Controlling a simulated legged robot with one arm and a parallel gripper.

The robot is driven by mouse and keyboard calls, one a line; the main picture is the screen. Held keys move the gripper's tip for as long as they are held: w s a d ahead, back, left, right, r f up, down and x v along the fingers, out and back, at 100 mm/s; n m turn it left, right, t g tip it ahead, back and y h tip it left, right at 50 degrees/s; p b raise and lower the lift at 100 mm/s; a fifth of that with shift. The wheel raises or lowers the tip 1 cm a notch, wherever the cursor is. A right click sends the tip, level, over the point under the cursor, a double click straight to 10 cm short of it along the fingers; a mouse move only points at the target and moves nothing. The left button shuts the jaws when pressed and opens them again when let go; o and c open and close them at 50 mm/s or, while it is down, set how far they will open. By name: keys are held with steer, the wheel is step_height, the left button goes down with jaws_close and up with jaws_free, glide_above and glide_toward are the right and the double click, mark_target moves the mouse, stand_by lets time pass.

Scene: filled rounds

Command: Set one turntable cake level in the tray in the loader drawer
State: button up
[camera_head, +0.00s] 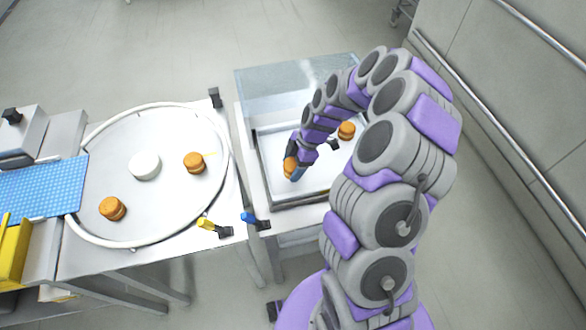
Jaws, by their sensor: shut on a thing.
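My gripper (294,174) is over the left part of the white tray (275,145) in the loader drawer. It is shut on an orange-brown cake (289,167), which is partly hidden by the fingers. This cake looks tilted, and I cannot tell whether it touches the tray floor. Another cake (346,130) sits in the tray at the back right, partly behind my arm. On the round turntable (150,215) stand two more cakes, one at the right (194,163) and one at the front left (112,208).
A white hub (145,165) stands at the turntable's middle. A clear cover (290,88) rises behind the drawer. A blue belt (40,188) meets the turntable's left side. Yellow (206,224) and blue (249,218) fittings stand at the table edges. My arm hides the tray's right side.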

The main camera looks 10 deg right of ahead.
mark_target(293, 168)
steer(key=shift+w+a+f, duration=0.1)
steer(key=shift+w+f, duration=0.05)
steer(key=shift+w, duration=0.45)
steer(key=f, duration=0.2)
steer(key=f+b, duration=0.1)
steer(key=shift+d+f, duration=0.3)
steer(key=shift+r, duration=0.15)
steer(key=shift+a, duration=0.1)
steer(key=o, duration=0.5)
steer(key=shift+c, duration=0.2)
steer(key=shift+o, duration=1.3)
